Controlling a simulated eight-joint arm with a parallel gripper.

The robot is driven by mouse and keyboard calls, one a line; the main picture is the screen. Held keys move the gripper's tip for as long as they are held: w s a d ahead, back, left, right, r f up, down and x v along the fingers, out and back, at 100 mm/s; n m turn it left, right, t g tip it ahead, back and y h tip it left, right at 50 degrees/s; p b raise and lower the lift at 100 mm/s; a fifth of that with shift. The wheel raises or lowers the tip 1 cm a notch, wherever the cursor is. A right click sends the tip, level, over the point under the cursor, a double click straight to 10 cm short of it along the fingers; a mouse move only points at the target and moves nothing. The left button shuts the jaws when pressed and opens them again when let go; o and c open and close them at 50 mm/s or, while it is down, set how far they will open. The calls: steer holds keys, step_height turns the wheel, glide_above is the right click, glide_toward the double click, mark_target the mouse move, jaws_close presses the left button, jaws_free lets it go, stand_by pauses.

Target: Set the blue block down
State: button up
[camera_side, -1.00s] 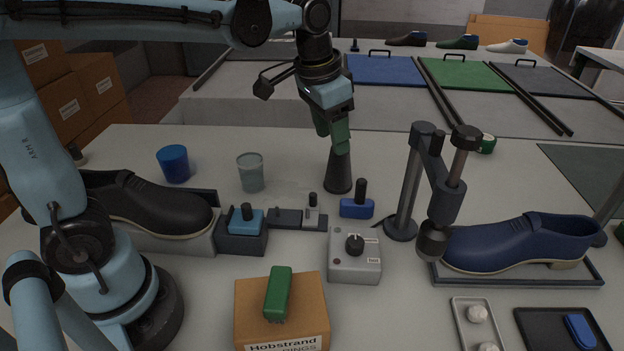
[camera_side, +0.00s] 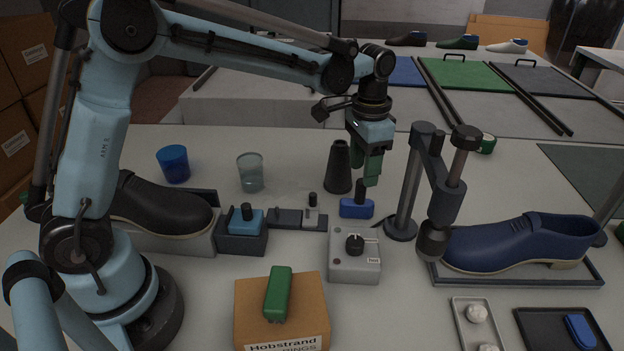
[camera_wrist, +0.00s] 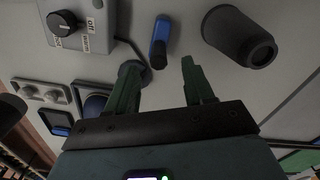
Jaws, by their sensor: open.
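The blue block (camera_side: 352,209) with a dark upright peg stands on the table, just right of the dark fixture strip. It also shows in the wrist view (camera_wrist: 161,32), with its peg toward me. My gripper (camera_side: 368,180) is open, with its green fingers pointing down just above and slightly right of the peg, near its top. In the wrist view my fingers (camera_wrist: 159,64) are spread apart and the peg's end lies between their tips in the picture. Nothing is held. I cannot tell the exact gap to the peg.
A dark cone (camera_side: 339,167) stands close behind the block, and a post stand (camera_side: 402,225) is close on the right. A grey dial box (camera_side: 354,262) is in front. A lighter blue pegged block (camera_side: 246,221) sits in a dark socket at left.

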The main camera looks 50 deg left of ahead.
mark_target(361, 180)
steer(key=shift+s+f, duration=0.15)
steer(key=shift+f, duration=1.4)
steer(key=shift+s+f, duration=0.1)
steer(key=shift+f, duration=1.4)
steer(key=shift+c, duration=0.4)
jaws_close()
